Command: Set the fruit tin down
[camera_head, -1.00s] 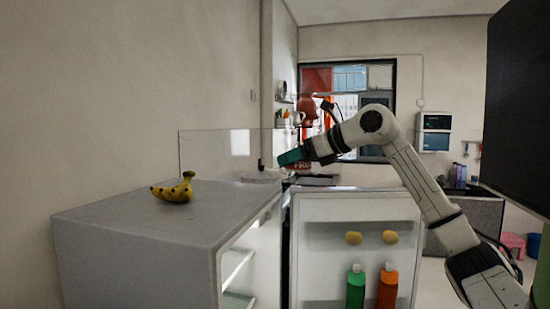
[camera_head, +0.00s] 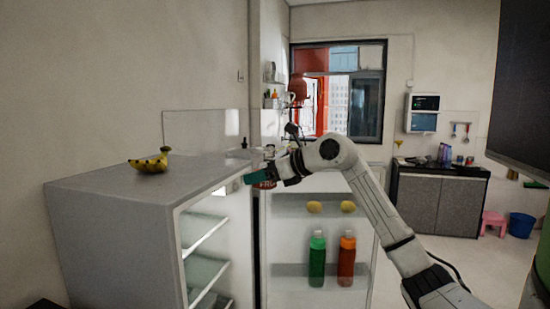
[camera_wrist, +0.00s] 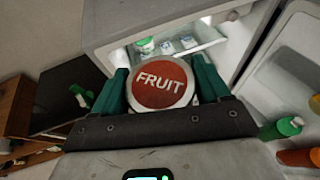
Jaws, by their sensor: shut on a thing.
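The fruit tin (camera_wrist: 161,84) has a round red lid with the white word FRUIT and a silver rim. It sits between the green fingers of my gripper (camera_wrist: 160,88) in the wrist view, and the gripper is shut on it. In the head view my gripper (camera_head: 257,176) is beside the right edge of the fridge top, in front of the open fridge. A reddish bit of the tin (camera_head: 265,184) shows under the fingers there; the rest is hidden.
Tubs (camera_wrist: 167,46) stand on an inside shelf.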

